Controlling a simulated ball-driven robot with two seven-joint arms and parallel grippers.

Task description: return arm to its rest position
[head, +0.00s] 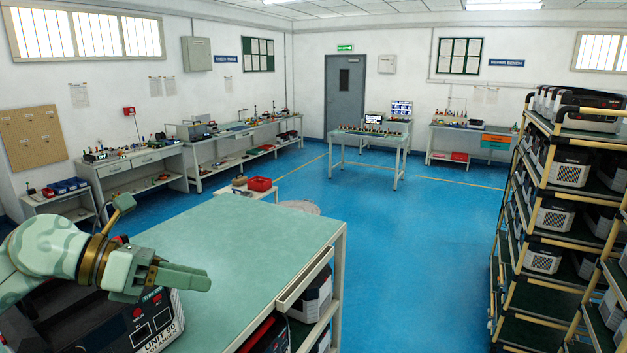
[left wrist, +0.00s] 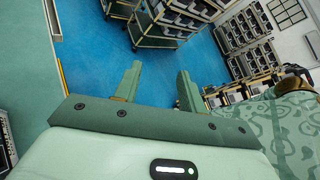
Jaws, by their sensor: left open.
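My left arm comes in from the left in the head view, and its green gripper (head: 168,240) is held over the left side of the green-topped bench (head: 310,217). The gripper is open and holds nothing. In the left wrist view, the two fingers of my left gripper (left wrist: 157,88) stand apart with only blue floor between them. A black and white unit (head: 150,325) with printed lettering is partly hidden behind and below my gripper. My right gripper is not in either view.
The bench holds more units on its lower shelf (head: 312,295). Racks (head: 553,180) with several white and black units stand at the right. Work tables line the left and back walls. The blue floor (head: 420,225) between bench and racks is clear.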

